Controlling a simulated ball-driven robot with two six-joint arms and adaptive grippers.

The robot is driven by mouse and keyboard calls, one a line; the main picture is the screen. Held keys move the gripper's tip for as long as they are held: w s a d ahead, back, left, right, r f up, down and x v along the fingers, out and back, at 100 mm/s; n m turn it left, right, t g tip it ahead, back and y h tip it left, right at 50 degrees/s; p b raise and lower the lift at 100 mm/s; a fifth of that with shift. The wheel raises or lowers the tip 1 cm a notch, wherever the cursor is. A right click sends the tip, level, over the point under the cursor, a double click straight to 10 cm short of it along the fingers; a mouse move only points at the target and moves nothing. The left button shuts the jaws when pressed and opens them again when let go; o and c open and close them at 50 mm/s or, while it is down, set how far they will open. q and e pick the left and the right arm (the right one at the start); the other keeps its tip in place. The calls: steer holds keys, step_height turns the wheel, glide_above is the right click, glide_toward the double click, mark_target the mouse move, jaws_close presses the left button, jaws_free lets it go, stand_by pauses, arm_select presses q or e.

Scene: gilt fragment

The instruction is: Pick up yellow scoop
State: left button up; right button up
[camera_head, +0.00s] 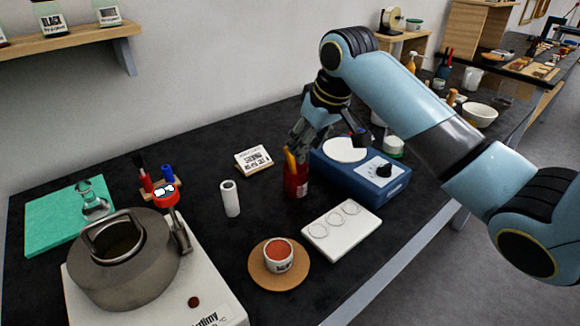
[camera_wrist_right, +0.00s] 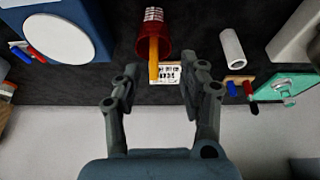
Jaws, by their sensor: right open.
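The yellow scoop (camera_head: 290,160) stands tilted in a red cup (camera_head: 297,184) on the black bench, its upper end sticking out. In the right wrist view the yellow scoop (camera_wrist_right: 153,58) comes out of the red cup (camera_wrist_right: 154,36) and points in between the fingers. My right gripper (camera_head: 299,146) is just above the cup, close to the scoop's upper end. In the wrist view my right gripper (camera_wrist_right: 160,76) has its fingers apart on either side of the scoop, with nothing held. The scoop's lower part is hidden inside the cup. My left gripper is not in view.
A blue scale (camera_head: 362,175) stands right beside the cup. A white cylinder (camera_head: 230,198) and a label card (camera_head: 254,161) are to its left. A white plate with rings (camera_head: 341,230) and a small pot (camera_head: 279,256) on a round mat are in front. A metal pot (camera_head: 122,265) is at lower left.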

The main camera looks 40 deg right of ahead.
step_height(320, 180, up, 3)
steer(key=w+d, duration=0.1)
steer(key=w, duration=0.2)
glide_above(292, 159)
steer(key=s, duration=0.2)
step_height(292, 159, down, 4)
steer(key=x, duration=0.5)
steer(key=shift+w+d+f+p, duration=0.1)
steer(key=shift+f+p, duration=0.3)
steer(key=shift+c, duration=0.4)
jaws_close()
